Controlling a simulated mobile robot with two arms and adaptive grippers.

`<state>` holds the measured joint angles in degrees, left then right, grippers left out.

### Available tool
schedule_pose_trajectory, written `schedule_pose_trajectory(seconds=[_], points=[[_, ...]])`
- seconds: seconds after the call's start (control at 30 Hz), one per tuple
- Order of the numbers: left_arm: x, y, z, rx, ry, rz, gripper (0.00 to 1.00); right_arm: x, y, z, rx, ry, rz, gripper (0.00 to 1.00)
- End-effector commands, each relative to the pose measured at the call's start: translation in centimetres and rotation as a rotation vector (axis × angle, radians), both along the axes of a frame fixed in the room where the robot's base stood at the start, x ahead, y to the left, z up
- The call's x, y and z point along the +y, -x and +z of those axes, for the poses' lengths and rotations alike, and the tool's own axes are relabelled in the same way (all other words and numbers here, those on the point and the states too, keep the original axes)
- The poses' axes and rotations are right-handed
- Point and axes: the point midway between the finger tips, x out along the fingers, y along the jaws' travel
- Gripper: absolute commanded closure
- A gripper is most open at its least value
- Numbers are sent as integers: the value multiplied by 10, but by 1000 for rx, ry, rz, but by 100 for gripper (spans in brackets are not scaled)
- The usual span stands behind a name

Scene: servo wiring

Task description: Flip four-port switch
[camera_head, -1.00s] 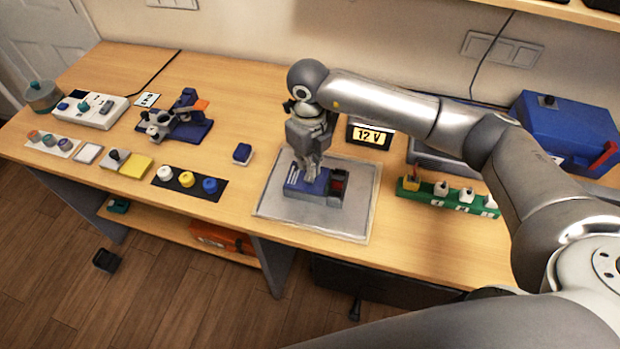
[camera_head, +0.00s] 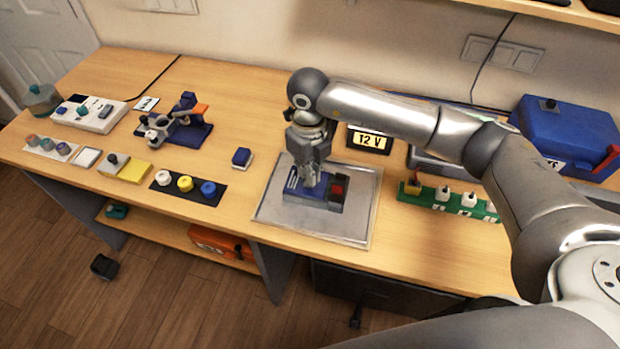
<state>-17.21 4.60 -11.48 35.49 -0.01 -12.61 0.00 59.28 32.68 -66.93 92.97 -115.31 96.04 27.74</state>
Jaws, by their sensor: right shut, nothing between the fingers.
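A blue and grey box with a red rocker (camera_head: 337,189) on its right part lies on a grey tray (camera_head: 325,234) in the middle of the bench. I cannot tell for sure whether it is the four-port switch. My right gripper (camera_head: 309,184) points down over the left and middle part of this box, just left of the red rocker. Its fingers are shut with nothing between them. They hide part of the box's top, and I cannot tell whether they touch it. My left gripper does not show.
A green strip with several white plugs (camera_head: 469,199) lies right of the tray. A "12 V" display (camera_head: 369,141) stands behind it. A small blue block (camera_head: 241,156) and a black pad with coloured knobs (camera_head: 161,187) lie to the left. A blue case (camera_head: 565,130) stands at right.

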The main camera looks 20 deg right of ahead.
Motion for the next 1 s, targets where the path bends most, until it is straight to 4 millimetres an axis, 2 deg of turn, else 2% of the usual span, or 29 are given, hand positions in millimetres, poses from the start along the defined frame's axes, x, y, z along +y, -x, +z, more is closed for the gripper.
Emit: schedule_pose_trajectory(seconds=[1.0], points=[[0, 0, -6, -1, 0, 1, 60, 0, 0, -7, 0, 0, 0, 100]])
